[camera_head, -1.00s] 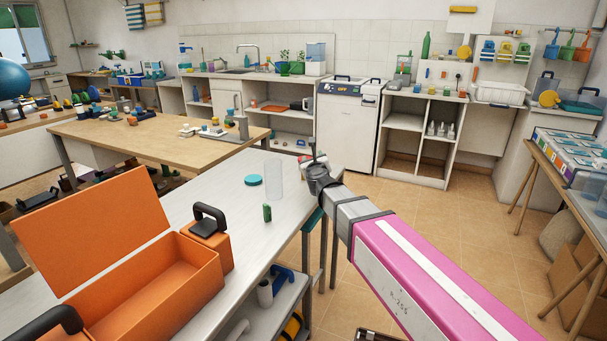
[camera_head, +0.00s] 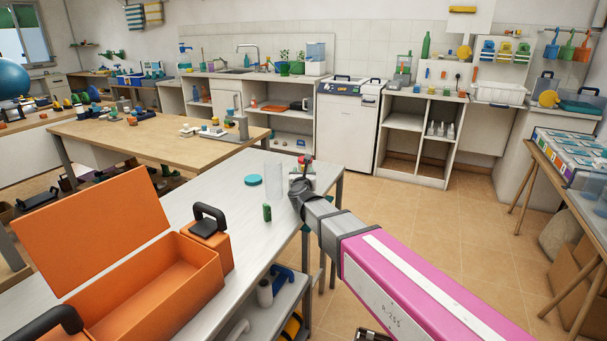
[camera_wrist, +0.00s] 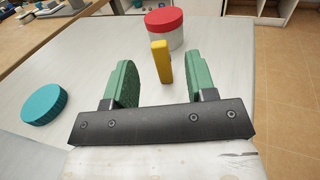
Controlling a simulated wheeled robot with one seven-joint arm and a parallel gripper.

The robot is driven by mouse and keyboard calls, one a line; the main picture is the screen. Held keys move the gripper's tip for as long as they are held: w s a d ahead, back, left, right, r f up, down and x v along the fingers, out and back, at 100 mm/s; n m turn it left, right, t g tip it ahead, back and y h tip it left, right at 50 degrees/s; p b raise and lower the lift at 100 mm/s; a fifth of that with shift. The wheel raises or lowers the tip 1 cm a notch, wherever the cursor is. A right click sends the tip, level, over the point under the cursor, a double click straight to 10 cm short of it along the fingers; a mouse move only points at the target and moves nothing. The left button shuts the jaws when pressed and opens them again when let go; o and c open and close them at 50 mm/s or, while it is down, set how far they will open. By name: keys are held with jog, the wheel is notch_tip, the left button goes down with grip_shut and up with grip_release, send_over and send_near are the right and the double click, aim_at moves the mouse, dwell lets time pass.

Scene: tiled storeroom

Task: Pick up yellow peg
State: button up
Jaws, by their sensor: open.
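The yellow peg (camera_wrist: 162,62) stands upright on the white table, seen in the wrist view between and a little beyond my two green fingertips. My gripper (camera_wrist: 158,80) is open, with one finger on each side of the peg's line. In the head view my gripper (camera_head: 303,178) is over the table's far right corner. The peg cannot be made out there, as the arm's end covers that spot.
A white jar with a red lid (camera_wrist: 165,28) stands just behind the peg. A teal lid (camera_wrist: 45,104) lies to the left. In the head view a clear cylinder (camera_head: 273,180), a green peg (camera_head: 267,212) and an open orange toolbox (camera_head: 165,290) are on the white table (camera_head: 225,175).

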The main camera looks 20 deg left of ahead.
aim_at(303, 169)
jog(key=shift+x, duration=3)
grip_shut()
